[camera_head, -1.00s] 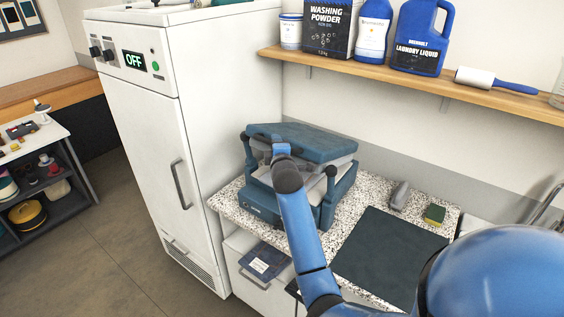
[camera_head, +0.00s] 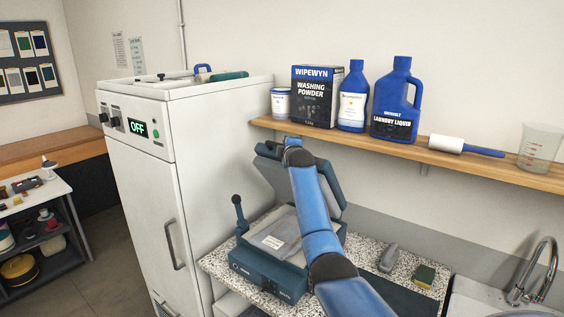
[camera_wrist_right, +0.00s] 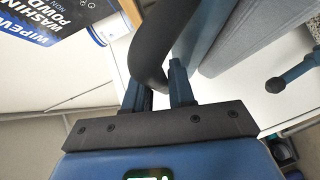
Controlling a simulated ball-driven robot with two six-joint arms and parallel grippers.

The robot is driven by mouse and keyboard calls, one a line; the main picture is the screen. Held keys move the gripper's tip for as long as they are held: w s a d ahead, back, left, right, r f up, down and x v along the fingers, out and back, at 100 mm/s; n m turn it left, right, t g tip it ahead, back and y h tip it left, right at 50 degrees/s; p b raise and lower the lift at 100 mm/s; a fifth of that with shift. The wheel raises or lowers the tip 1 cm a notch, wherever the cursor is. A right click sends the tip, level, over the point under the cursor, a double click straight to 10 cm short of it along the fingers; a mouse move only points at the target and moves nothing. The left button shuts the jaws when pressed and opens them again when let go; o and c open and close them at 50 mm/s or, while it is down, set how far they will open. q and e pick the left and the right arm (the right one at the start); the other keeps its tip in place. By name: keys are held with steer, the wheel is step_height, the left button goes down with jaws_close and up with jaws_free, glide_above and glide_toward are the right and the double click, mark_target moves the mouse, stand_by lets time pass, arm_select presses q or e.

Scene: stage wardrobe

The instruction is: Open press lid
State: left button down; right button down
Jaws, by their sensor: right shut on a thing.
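The press stands on the speckled worktop, with its blue base (camera_head: 262,275) low and its lid (camera_head: 330,183) raised and tilted back well clear of it. A pale grey pad or cloth with a white label (camera_head: 274,240) lies on the base. My right gripper (camera_head: 291,143) is at the top of the lid, partly hidden by my own arm in the head view. In the right wrist view my right gripper (camera_wrist_right: 160,92) has its fingers around the black curved lid handle (camera_wrist_right: 153,45). The lid's grey underside (camera_wrist_right: 240,42) shows beside it. My left gripper is not in view.
A shelf (camera_head: 470,166) holds washing powder (camera_head: 317,96), laundry liquid (camera_head: 396,100) and a lint roller (camera_head: 446,144) close behind the lid. A tall white cabinet (camera_head: 140,190) reading OFF stands left of the press. A sponge (camera_head: 425,276) lies on the worktop to the right.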

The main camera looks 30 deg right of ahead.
steer(key=shift+w+d+r, duration=0.35)
steer(key=shift+d+r, duration=0.25)
steer(key=shift+d, duration=0.25)
steer(key=c, duration=1.1)
jaws_free()
steer(key=shift+f, duration=0.1)
steer(key=shift+s+a, duration=0.1)
steer(key=shift+s, duration=0.05)
steer(key=shift+s+a+b, duration=0.15)
steer(key=shift+s+b, duration=0.25)
steer(key=shift+s, duration=0.05)
steer(key=b+v, duration=0.3)
steer(key=v, duration=0.6)
steer(key=shift+s+a+r+b, duration=0.1)
steer(key=shift+s+r+b, duration=0.15)
steer(key=shift+b, duration=0.1)
